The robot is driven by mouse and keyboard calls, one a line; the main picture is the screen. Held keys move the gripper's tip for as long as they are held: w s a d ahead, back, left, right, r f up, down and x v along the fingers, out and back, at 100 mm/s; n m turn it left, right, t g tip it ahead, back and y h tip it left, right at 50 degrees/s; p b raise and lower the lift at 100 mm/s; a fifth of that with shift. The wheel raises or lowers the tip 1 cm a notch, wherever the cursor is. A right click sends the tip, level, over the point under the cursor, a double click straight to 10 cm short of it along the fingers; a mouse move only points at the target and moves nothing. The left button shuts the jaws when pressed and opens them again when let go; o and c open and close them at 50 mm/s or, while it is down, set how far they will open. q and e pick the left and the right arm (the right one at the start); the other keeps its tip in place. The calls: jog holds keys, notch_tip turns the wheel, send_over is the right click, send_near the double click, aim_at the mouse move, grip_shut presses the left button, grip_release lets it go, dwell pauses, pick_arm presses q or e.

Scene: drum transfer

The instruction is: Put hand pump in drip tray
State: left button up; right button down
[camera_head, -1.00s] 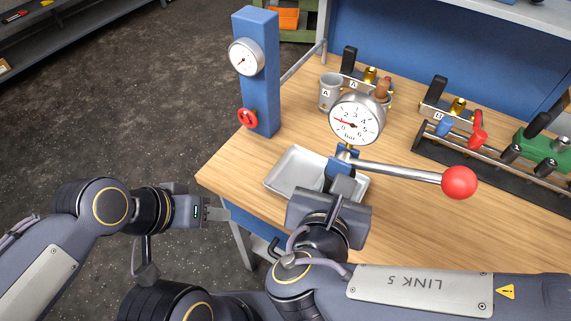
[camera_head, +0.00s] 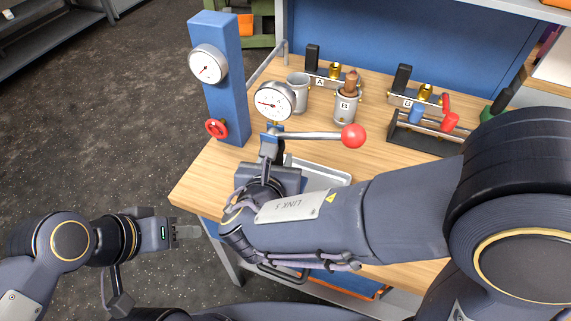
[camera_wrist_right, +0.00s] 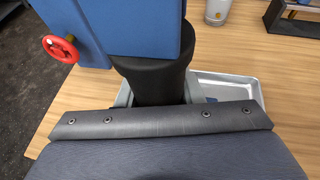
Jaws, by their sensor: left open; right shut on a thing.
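The hand pump has a round white gauge (camera_head: 275,101), a blue body (camera_head: 271,140) and a silver lever with a red ball (camera_head: 353,136). My right gripper (camera_head: 268,162) is shut on it and holds it upright. In the right wrist view, its blue body (camera_wrist_right: 150,30) and a black cylinder below it (camera_wrist_right: 150,78) fill the middle. The shallow silver drip tray (camera_head: 335,175) lies on the bench, right of the pump in the head view, partly hidden by my right arm. It also shows in the right wrist view (camera_wrist_right: 228,84). My left gripper (camera_head: 187,232) is open and empty, left of the bench.
A blue column (camera_head: 225,95) with a gauge and red handwheel (camera_head: 217,128) stands left of the pump. Behind are a grey cup (camera_head: 298,93), a container marked B (camera_head: 345,106) and a black rack (camera_head: 425,139). My right arm covers the bench's front right.

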jog(key=shift+w+a+f, duration=0.25)
jog(key=shift+w+f, duration=0.2)
jog(key=shift+f, duration=0.05)
jog(key=shift+w+a+f, duration=0.2)
jog(key=shift+w+f, duration=0.2)
jog(key=shift+f, duration=0.05)
jog(key=shift+f+b, duration=0.5)
jog(key=shift+f, duration=1.05)
jog(key=shift+f, duration=0.1)
jog(key=c, duration=1)
grip_release()
jog(key=shift+f, duration=0.15)
